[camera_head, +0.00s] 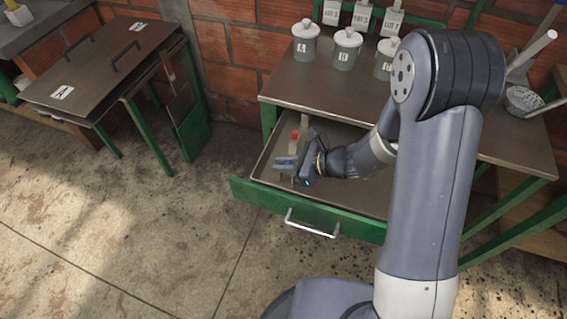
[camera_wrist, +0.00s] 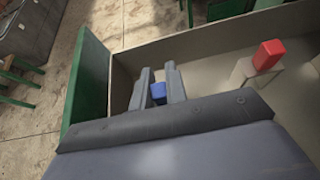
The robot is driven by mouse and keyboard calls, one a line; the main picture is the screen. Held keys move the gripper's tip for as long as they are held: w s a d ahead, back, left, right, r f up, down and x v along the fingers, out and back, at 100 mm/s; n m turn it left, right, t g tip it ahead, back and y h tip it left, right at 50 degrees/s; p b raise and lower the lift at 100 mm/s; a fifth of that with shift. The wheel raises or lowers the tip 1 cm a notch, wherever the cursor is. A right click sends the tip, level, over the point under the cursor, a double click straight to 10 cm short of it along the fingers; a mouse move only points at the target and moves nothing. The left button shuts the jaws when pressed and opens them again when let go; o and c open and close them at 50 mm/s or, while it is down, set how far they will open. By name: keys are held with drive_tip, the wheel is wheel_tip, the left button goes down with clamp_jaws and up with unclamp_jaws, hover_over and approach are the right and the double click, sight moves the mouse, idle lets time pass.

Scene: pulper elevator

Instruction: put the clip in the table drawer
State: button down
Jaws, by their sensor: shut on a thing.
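The table drawer (camera_head: 258,196) is pulled open, with a green front and a bare handle; in the wrist view its pale wall (camera_wrist: 200,50) and floor surround my gripper. My gripper (camera_head: 287,166) is over the left part of the drawer. In the wrist view its two grey fingers (camera_wrist: 158,84) are shut on a small blue piece (camera_wrist: 158,91), apparently the clip. Only part of this piece shows between the fingers. Whether it touches the drawer floor I cannot tell.
A red-topped pale item (camera_wrist: 268,55) is in the drawer near my gripper. Lettered grey jars (camera_head: 346,50) stand on the metal tabletop (camera_head: 290,84) above. A second metal-topped table (camera_head: 105,70) stands at left. The floor (camera_head: 130,220) in front is clear.

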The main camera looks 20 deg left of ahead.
drive_tip(key=shift+f, duration=0.15)
drive_tip(key=c, duration=1.4)
unclamp_jaws()
drive_tip(key=shift+r, duration=0.25)
drive_tip(key=w+p+v, duration=0.1)
drive_tip(key=v, duration=1.1)
drive_tip(key=shift+s, duration=0.45)
